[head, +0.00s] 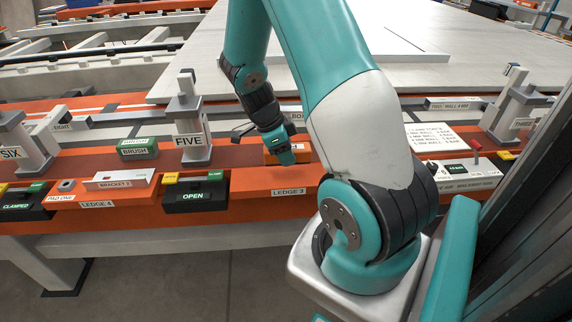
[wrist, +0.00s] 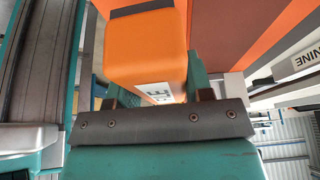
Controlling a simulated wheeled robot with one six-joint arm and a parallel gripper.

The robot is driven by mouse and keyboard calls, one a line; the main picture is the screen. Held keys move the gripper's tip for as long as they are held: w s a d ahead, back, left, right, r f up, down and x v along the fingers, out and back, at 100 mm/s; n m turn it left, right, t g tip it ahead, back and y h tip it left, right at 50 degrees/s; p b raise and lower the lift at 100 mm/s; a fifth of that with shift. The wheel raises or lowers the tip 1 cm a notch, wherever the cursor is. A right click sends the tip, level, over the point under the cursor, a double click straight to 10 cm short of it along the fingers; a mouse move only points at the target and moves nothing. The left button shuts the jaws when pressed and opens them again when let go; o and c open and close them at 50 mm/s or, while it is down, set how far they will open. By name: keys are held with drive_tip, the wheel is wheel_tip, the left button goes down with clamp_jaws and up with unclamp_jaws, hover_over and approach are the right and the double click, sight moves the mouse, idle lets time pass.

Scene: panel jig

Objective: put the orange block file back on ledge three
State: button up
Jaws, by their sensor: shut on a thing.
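The orange block file (wrist: 146,62) fills the top middle of the wrist view, with a dark grey strip on it and part of a white label. My gripper (wrist: 150,95) is shut on it, one teal finger on each side. In the head view my gripper (head: 284,158) is over the orange rail behind ledge three (head: 255,182), labelled LEDGE 3. The orange block file (head: 299,147) shows there partly behind the gripper. I cannot tell whether it touches the surface below. The top of ledge three looks bare.
Left of ledge three is a black clamp (head: 195,196) marked OPEN. The post labelled FIVE (head: 187,125) stands behind it, beside the green brush block (head: 138,149). Ledge four (head: 98,203) carries a bracket (head: 118,179). A white panel (head: 455,176) lies right of my arm.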

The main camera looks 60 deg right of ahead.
sight(286, 173)
drive_tip(key=shift+f, duration=2.1)
drive_tip(key=o, duration=1.1)
drive_tip(key=shift+f, duration=0.1)
drive_tip(key=shift+o, duration=0.2)
